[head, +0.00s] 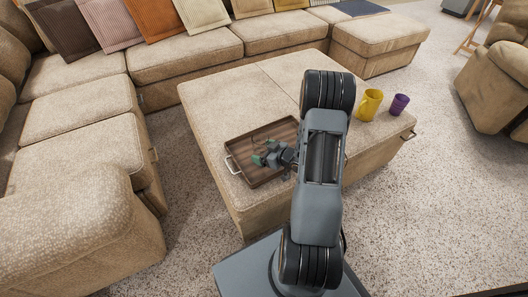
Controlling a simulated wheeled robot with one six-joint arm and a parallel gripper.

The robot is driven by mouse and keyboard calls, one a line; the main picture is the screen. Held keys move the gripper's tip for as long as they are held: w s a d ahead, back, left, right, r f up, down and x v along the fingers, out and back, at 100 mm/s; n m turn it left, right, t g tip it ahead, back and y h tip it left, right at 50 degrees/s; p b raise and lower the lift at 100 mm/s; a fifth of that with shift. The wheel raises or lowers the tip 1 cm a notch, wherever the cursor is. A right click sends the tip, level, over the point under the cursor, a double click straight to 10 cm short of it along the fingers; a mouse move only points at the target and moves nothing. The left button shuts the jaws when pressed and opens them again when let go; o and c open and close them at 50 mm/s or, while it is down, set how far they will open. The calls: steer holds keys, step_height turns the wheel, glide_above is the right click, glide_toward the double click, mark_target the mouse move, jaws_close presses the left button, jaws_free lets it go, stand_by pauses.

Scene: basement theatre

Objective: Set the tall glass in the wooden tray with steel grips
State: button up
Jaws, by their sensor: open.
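The wooden tray (242,147) lies on the large beige ottoman, with a steel grip (231,164) showing at its left end. Its right end is partly behind my arm. My gripper (261,156) is open over the tray, low and close to its floor. Small greenish patches show at the gripper's fingers. I cannot tell whether they are finger pads or part of a glass. No tall glass can be clearly made out.
A yellow mug-like vessel (370,104) and a purple cup (399,104) stand on the ottoman (215,100) right of my arm. A sectional sofa (190,57) wraps the back and left. Carpet (440,200) is clear on the right.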

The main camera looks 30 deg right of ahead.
steer(key=shift+r, duration=0.3)
steer(key=p+v, duration=0.4)
steer(key=v, duration=0.7)
steer(key=w+r+m+g+h, duration=0.2)
steer(key=w+r+g+h, duration=0.25)
steer(key=r+h, duration=0.5)
steer(key=s+a+r+m+g+y, duration=0.1)
steer(key=s+a+r+g+y, duration=0.1)
steer(key=s+a+r, duration=0.3)
steer(key=s+a+r+m+g+y, duration=0.2)
steer(key=s+a+r, duration=0.3)
steer(key=a, duration=0.6)
steer(key=shift+s+a+g, duration=0.3)
steer(key=shift+s+g, duration=0.15)
steer(key=shift+s, duration=0.65)
